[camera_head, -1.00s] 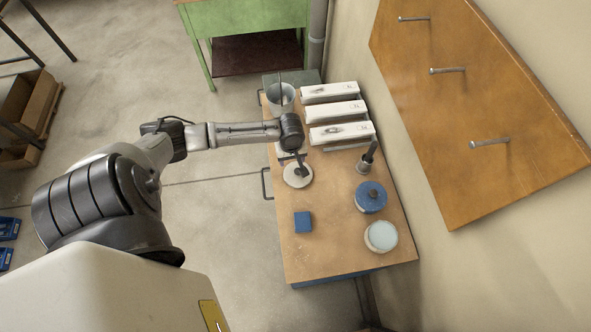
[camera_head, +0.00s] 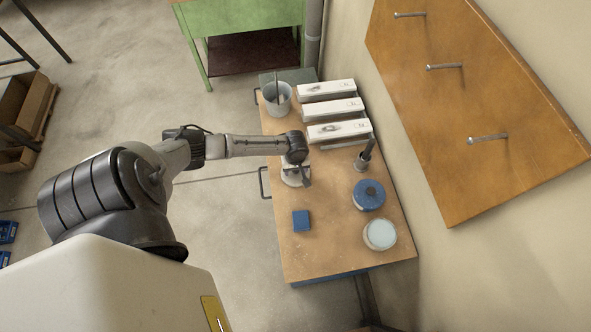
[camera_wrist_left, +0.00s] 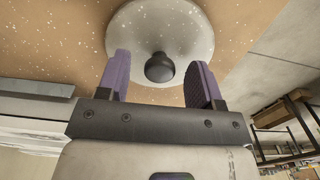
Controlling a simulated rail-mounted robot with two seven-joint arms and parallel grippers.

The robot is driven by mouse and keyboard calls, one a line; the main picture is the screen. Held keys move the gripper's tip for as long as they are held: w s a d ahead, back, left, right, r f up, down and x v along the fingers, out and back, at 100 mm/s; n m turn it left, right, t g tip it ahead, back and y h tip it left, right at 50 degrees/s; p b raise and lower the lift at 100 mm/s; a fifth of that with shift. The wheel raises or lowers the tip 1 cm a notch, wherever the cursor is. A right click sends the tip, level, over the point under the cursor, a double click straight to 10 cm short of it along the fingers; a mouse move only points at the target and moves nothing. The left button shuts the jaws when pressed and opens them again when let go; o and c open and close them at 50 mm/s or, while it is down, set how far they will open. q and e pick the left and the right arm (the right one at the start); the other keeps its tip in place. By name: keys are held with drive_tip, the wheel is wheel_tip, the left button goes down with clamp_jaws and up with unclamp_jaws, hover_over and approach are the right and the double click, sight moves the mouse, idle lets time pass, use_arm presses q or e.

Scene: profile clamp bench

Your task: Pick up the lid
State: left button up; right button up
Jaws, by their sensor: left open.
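A round pale grey lid (camera_wrist_left: 195,30) with a dark round knob (camera_wrist_left: 160,68) lies on the wooden bench. In the head view the lid (camera_head: 292,181) is near the bench's left edge, partly hidden by my left gripper (camera_head: 300,176). In the left wrist view my left gripper (camera_wrist_left: 160,62) is open, with one purple-padded finger on each side of the knob. Gaps show between the fingers and the knob, so it is not gripped. My right gripper is not in view.
On the bench (camera_head: 330,255) are a blue block (camera_head: 301,221), a blue round piece with a knob (camera_head: 369,195), a white round container (camera_head: 380,234), a dark upright tool (camera_head: 366,153), several white boxes (camera_head: 330,110) and a grey pot (camera_head: 277,98). The front middle is clear.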

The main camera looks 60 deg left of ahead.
use_arm(q)
drive_tip(key=c, duration=1)
drive_tip(key=shift+r, duration=0.1)
